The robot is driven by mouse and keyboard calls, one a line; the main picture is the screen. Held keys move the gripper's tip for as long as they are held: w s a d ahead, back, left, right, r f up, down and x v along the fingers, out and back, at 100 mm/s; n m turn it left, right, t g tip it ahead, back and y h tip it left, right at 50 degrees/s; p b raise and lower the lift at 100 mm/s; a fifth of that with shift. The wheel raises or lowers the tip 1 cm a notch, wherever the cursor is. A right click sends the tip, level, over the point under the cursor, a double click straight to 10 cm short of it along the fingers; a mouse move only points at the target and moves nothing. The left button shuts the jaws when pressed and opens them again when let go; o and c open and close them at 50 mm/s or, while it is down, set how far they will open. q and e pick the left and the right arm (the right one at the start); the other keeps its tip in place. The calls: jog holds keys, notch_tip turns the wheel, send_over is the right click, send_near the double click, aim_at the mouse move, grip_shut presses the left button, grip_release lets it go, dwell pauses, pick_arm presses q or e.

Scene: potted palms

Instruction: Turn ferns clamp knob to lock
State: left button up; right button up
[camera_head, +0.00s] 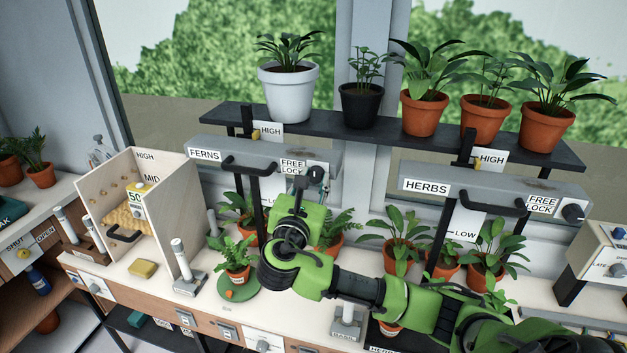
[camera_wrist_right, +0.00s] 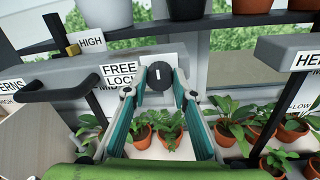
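The ferns clamp knob (camera_head: 316,174) is a dark round knob at the right end of the grey FERNS bar (camera_head: 232,152), beside its FREE/LOCK label (camera_head: 292,167). In the right wrist view the dark knob (camera_wrist_right: 160,74) faces me with a small pale mark near its middle. My right gripper (camera_wrist_right: 161,88) has its fingers apart, one tip on each side of the knob; I cannot tell whether they touch it. In the head view my right gripper (camera_head: 315,186) is at the knob, partly hidden by my own arm. My left gripper is not in view.
A HERBS bar (camera_head: 470,190) with its own knob (camera_head: 573,213) is to the right. A dark shelf (camera_head: 390,130) with several potted plants runs above. Potted plants, including a fern (camera_head: 237,257), stand on the bench below. A black handle (camera_head: 248,166) sticks out left of the label.

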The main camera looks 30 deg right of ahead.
jog(key=shift+f+m, duration=0.15)
jog(key=shift+m, duration=0.25)
jog(key=m+b, duration=0.2)
jog(key=shift+f+m, duration=0.15)
jog(key=shift+m, duration=0.25)
jog(key=m+b, duration=0.3)
jog(key=m, duration=0.2)
jog(key=shift+f+m+b, duration=0.1)
jog(key=shift+m+b, duration=0.2)
jog(key=shift+b, duration=0.05)
jog(key=m+b, duration=0.3)
jog(key=m, duration=0.1)
jog(key=shift+m+h, duration=0.3)
jog(key=shift+m, duration=0.1)
jog(key=m+b, duration=0.3)
jog(key=shift+m, duration=0.3)
jog(key=shift+m+b, duration=0.35)
jog(key=shift+m, duration=0.15)
jog(key=shift+o, duration=0.2)
jog(key=shift+r, duration=0.2)
jog(key=shift+c, duration=0.2)
jog(key=o, duration=1.1)
